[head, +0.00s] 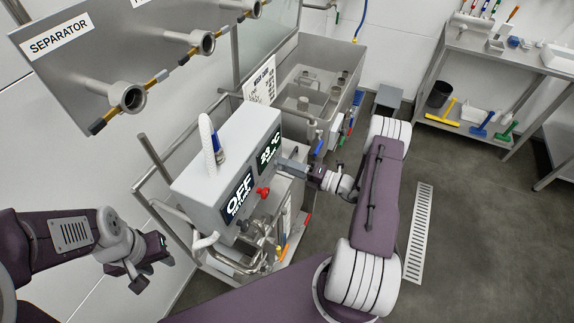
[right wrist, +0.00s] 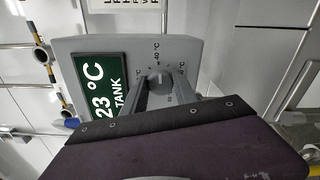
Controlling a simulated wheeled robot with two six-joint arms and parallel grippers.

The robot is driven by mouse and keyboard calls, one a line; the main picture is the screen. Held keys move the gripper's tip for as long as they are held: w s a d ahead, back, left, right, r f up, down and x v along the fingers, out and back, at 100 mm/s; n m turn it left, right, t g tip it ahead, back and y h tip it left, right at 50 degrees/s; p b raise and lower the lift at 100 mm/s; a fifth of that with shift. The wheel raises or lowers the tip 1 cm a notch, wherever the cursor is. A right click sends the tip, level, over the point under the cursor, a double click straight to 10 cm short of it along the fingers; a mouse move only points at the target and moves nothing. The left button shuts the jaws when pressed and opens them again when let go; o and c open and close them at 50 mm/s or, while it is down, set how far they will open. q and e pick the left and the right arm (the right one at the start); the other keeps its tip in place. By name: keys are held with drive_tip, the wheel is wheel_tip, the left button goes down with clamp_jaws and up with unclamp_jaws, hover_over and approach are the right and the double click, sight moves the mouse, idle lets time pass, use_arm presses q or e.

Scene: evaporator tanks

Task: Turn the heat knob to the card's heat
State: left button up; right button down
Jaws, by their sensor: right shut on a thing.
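The heat knob (right wrist: 159,80) is a grey dial on the right part of the grey control box (head: 205,187). Small temperature marks ring it; one looks like 40 °C, the others are too small to read. My right gripper (right wrist: 162,93) has a finger on each side of the knob and is shut on it. In the head view my right gripper (head: 288,168) hides the knob. The box's displays read OFF (head: 239,195) and 23 °C TANK (head: 269,148). A white card (head: 261,83) hangs behind the box, its lines unreadable. My left gripper (head: 148,272) is empty, its fingers apart.
A red knob (head: 263,192) sits on the box front below the displays. Steel tanks (head: 318,98) stand behind the box. A separator panel (head: 120,55) with pipe outlets is at upper left. A shelf (head: 470,130) with brushes stands at right.

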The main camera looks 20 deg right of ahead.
drive_tip(key=shift+m, duration=0.4)
drive_tip(key=c, duration=1)
unclamp_jaws()
drive_tip(key=shift+b+v, duration=1.15)
drive_tip(key=shift+v, duration=3.35)
